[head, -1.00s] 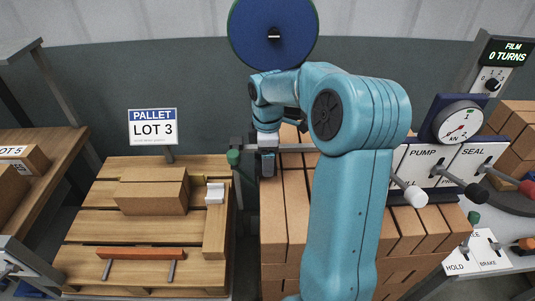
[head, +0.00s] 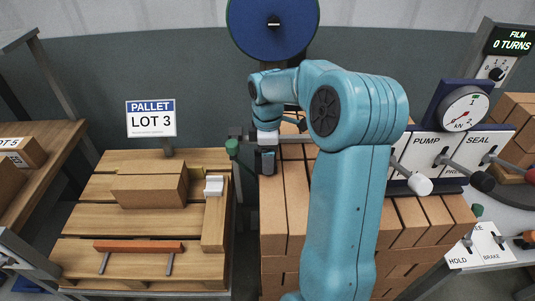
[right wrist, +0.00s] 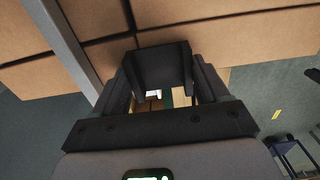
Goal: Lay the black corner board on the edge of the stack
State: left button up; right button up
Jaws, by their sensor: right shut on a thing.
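The stack of brown cartons (head: 296,200) stands in the middle of the head view, partly hidden by my right arm. My right gripper (head: 267,158) is at the stack's far left edge, beside a grey bar that crosses the stack. In the right wrist view the gripper (right wrist: 160,95) is shut on a black piece, which looks like the black corner board (right wrist: 163,62); it is against or very near the carton faces. I cannot tell whether it touches them. In the head view the board is hard to separate from the dark gripper. My left gripper is not in view.
A wooden pallet (head: 85,219) with a carton (head: 146,190), an orange-topped piece (head: 138,246) and a small white block (head: 214,186) lies left. A PUMP and SEAL panel (head: 450,150) with levers and a gauge (head: 466,106) stands right. A blue reel (head: 273,50) hangs behind.

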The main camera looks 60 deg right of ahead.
jog(key=shift+f, duration=0.15)
jog(key=o, duration=1.1)
notch_tip(320, 180, up, 16)
jog(key=p, duration=0.1)
